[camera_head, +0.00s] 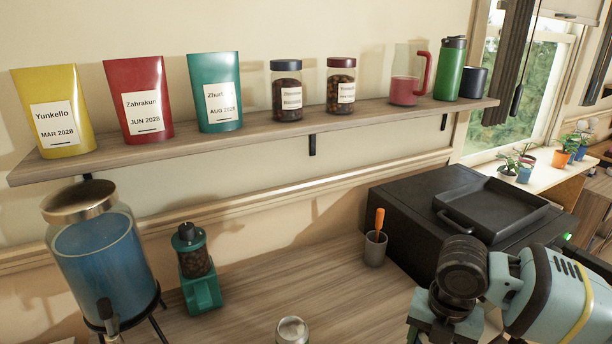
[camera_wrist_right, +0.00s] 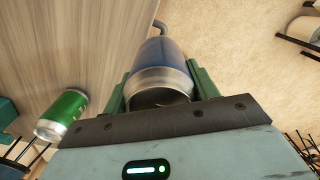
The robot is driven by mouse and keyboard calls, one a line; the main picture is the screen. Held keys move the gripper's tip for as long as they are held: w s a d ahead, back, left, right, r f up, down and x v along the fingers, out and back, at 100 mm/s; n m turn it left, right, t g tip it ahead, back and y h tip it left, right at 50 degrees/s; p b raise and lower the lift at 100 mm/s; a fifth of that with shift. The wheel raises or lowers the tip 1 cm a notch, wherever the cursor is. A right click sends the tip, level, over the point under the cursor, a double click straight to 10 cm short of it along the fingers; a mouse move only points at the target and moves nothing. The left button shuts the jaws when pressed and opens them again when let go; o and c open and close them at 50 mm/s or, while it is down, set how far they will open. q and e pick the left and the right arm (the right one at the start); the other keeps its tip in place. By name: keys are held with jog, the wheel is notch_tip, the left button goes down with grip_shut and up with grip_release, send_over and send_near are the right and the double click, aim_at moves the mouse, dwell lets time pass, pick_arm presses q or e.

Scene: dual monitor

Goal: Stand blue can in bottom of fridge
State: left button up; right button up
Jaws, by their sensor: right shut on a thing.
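The blue can (camera_wrist_right: 163,58) is in the right wrist view, with its silver end toward the camera. My right gripper (camera_wrist_right: 160,82) is shut on it, one green finger on each side. Past the can are the wooden counter's edge and the speckled floor, and the can appears clear of the counter. In the head view my right arm enters at the lower right, and its gripper and the blue can do not show clearly there. My left gripper is not in view. No fridge can be made out in either view.
A green can (camera_wrist_right: 62,115) is on the counter (camera_wrist_right: 65,50). A silver can top (camera_head: 292,330) shows at the head view's bottom edge. A blue-filled dispenser (camera_head: 100,262), green grinder (camera_head: 197,268), grey cup (camera_head: 375,250) and black machine (camera_head: 410,215) stand below the loaded shelf (camera_head: 250,128).

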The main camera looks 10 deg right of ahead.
jog(key=m, duration=0.1)
jog(key=r+m, duration=0.1)
jog(key=m, duration=0.1)
jog(key=shift+a+r, duration=0.3)
jog(key=shift+a, duration=0.1)
jog(key=m, duration=0.1)
jog(key=r+m, duration=0.1)
jog(key=m, duration=0.1)
jog(key=a+m, duration=0.1)
jog(key=shift+r+m+p, duration=0.3)
jog(key=shift+m+p, duration=0.1)
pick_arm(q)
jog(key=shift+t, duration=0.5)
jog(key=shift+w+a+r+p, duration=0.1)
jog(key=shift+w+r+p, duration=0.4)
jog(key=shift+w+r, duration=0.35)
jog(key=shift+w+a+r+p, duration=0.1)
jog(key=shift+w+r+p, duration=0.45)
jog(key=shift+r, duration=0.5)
pick_arm(e)
jog(key=a+r+m, duration=0.2)
jog(key=r+m, duration=0.2)
jog(key=m, duration=0.6)
jog(key=s+a+r+m, duration=0.1)
jog(key=r+m, duration=0.3)
jog(key=m, duration=0.7)
jog(key=shift+s+a, duration=0.25)
jog(key=shift+a, duration=0.25)
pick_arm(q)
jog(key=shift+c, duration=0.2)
